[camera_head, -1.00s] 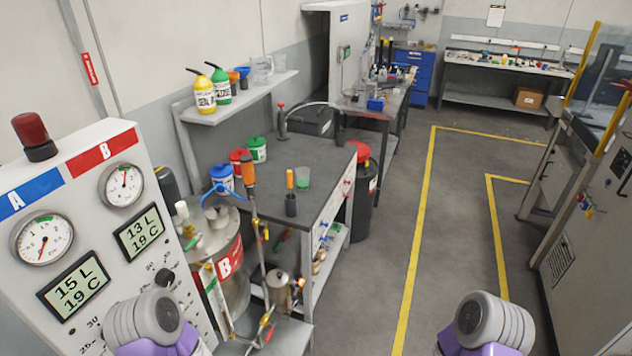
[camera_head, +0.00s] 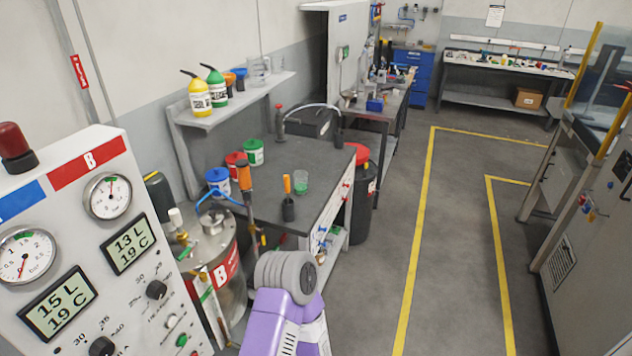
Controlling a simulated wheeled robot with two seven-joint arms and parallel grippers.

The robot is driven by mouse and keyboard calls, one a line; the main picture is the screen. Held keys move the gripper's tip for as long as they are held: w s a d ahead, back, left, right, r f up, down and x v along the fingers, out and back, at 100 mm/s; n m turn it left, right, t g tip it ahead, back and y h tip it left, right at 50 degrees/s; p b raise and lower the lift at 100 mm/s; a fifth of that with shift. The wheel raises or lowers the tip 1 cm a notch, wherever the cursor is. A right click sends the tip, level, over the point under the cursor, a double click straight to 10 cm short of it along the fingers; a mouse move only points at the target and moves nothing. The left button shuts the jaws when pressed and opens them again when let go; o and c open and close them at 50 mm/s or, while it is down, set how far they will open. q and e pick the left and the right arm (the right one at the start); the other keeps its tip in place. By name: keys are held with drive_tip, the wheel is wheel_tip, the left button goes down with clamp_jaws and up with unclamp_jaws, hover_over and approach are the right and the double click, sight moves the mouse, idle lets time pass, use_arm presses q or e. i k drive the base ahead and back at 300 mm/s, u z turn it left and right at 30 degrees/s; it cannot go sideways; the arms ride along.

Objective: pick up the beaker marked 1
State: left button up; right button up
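A small clear beaker with a green tint in its lower part (camera_head: 301,186) stands on the dark workbench (camera_head: 262,182), near its right edge. I cannot read a mark on it. More clear glass vessels (camera_head: 258,72) stand on the wall shelf, with no readable number. One of my purple and grey arm links shows at the bottom centre, in front of the bench's near end. I cannot tell which arm it is. No gripper fingers show, and neither gripper is near the beaker.
An orange-handled tool in a black holder (camera_head: 288,205) stands just left of the beaker. Red, green and blue-lidded tubs (camera_head: 254,153) stand behind. A metal tank marked B (camera_head: 222,262) and gauge panel (camera_head: 120,235) crowd the left. The floor to the right is clear.

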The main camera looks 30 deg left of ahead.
sight(302, 176)
drive_tip(key=i, duration=3.45)
drive_tip(key=u, duration=1.75)
